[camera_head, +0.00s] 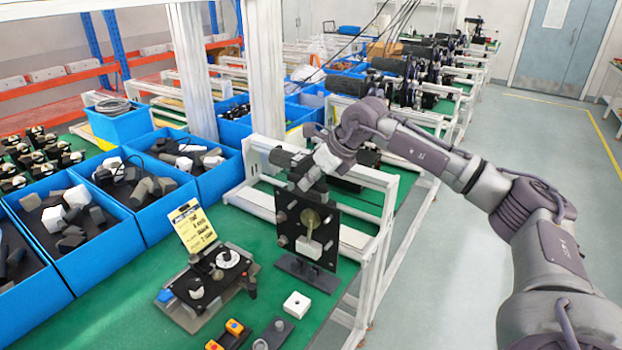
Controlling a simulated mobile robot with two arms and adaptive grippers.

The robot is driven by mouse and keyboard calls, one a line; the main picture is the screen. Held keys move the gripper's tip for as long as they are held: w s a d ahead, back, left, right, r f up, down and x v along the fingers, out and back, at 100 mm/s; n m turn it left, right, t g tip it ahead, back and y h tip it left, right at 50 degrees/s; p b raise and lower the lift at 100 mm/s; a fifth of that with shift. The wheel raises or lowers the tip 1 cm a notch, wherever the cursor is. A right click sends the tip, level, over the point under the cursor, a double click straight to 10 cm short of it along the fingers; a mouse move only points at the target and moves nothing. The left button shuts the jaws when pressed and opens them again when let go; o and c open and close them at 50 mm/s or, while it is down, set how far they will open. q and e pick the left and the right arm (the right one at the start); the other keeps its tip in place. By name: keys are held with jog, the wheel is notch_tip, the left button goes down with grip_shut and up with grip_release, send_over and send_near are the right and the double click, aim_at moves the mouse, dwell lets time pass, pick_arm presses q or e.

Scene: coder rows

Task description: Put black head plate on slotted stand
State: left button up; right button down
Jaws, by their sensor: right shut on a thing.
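The black head plate (322,250) is an upright dark square with a brass-coloured disc, a pale block and round knobs on its face. My right gripper (303,183) is at its top edge and shut on it. The slotted stand (306,274) is a low dark base on the green bench, right under the plate's lower edge. I cannot tell whether the plate sits in the slot or hangs just above it. My left gripper is not in view.
A dark device with a white dial (228,258) and a yellow label card (192,227) stand left of the plate. A white block (297,304) lies in front. Blue bins (152,222) of parts line the left. A white frame (357,240) stands behind the plate.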

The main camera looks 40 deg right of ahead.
aim_at(311, 197)
jog(key=shift+f+b, duration=0.8)
jog(key=shift+f, duration=0.1)
jog(key=shift+f+b, duration=0.65)
jog(key=shift+f, duration=0.1)
dwell(0.3)
jog(key=shift+f+b, duration=0.3)
jog(key=shift+f, duration=0.25)
dwell(0.4)
jog(key=c, duration=1)
grip_release()
jog(key=shift+s, duration=0.1)
jog(key=shift+o, duration=0.2)
jog(key=shift+f, duration=0.25)
jog(key=v, duration=1.2)
jog(key=shift+r, duration=0.25)
